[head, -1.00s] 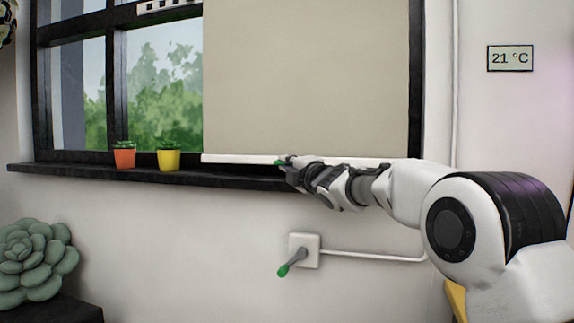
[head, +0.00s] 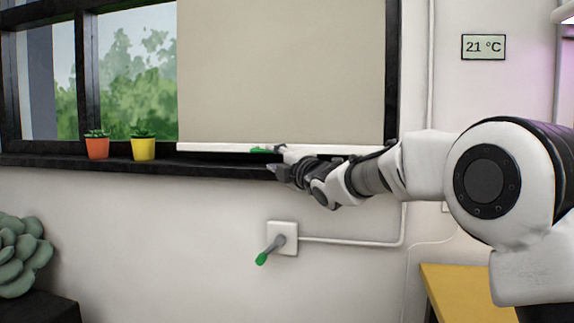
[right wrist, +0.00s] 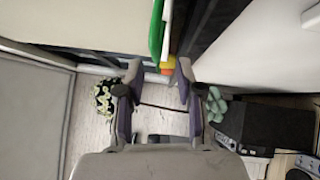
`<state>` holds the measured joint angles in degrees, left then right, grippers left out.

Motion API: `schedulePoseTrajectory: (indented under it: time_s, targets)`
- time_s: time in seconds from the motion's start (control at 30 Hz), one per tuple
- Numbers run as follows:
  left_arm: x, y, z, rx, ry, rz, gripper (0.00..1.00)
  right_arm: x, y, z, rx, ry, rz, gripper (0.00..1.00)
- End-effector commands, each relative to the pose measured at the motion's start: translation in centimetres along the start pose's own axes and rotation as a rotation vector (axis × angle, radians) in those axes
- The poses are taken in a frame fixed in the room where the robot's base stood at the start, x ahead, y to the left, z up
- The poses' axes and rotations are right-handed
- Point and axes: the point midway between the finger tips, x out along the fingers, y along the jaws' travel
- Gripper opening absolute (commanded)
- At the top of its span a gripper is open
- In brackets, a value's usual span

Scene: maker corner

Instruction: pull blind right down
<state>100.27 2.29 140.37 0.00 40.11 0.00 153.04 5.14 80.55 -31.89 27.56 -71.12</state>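The beige blind (head: 285,72) covers the right part of the window and hangs down nearly to the dark sill. Its white bottom bar (head: 215,147) carries a green tab (head: 262,150). My right gripper (head: 276,170) is just below and in front of the tab, apart from it in the head view. In the right wrist view the gripper (right wrist: 158,72) has its two fingers spread with nothing between them, and the green tab (right wrist: 156,28) lies beyond the fingertips. My left gripper is not in view.
An orange pot (head: 97,147) and a yellow pot (head: 143,148) stand on the sill (head: 200,166) to the left. A wall crank with a green grip (head: 262,258) is below. A yellow surface (head: 460,285) is at lower right.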

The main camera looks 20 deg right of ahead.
Motion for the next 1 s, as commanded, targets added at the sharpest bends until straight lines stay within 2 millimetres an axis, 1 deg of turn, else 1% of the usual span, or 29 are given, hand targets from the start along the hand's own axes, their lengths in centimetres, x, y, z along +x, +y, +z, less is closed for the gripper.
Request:
schedulePoseTrajectory:
  time_s: [0.03, 0.1, 0.2, 0.3, 0.4, 0.77, 0.83, 0.87, 0.93, 0.97, 1.0]
  targets:
    - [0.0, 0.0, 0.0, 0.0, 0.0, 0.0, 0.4, -1.4, 0.0, 0.1, 0.004, -0.001, -0.001, 0.36]
    - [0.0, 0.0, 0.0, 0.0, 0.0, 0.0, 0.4, -3.2, 0.0, 0.1, 0.003, -0.001, -0.001, 0.36]
    - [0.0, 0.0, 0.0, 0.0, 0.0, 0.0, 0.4, -5.0, -0.1, 0.1, 0.003, -0.001, -0.001, 0.36]
    - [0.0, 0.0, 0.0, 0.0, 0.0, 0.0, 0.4, -6.1, -0.2, 0.1, 0.002, -0.001, -0.003, 0.36]
    - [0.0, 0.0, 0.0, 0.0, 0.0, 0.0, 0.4, -6.4, -0.1, 0.1, 0.001, -0.001, -0.001, 0.36]
    - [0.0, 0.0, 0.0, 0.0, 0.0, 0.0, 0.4, -6.4, -0.2, 0.1, 0.001, -0.001, -0.002, 0.36]
    - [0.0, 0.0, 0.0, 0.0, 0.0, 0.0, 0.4, -6.1, -1.1, 0.0, 0.003, 0.0, -0.015, 0.36]
    - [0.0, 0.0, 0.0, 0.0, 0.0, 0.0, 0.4, -5.9, -1.9, 0.0, 0.005, 0.002, -0.027, 0.36]
    - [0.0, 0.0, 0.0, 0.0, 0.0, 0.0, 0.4, -5.2, -5.0, -0.3, 0.013, 0.007, -0.072, 0.36]
    - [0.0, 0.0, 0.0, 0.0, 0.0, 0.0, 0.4, -4.8, -6.9, -0.5, 0.017, 0.011, -0.1, 0.36]
    - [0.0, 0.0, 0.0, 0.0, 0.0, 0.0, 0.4, -4.4, -9.9, -0.8, 0.023, 0.017, -0.143, 0.36]
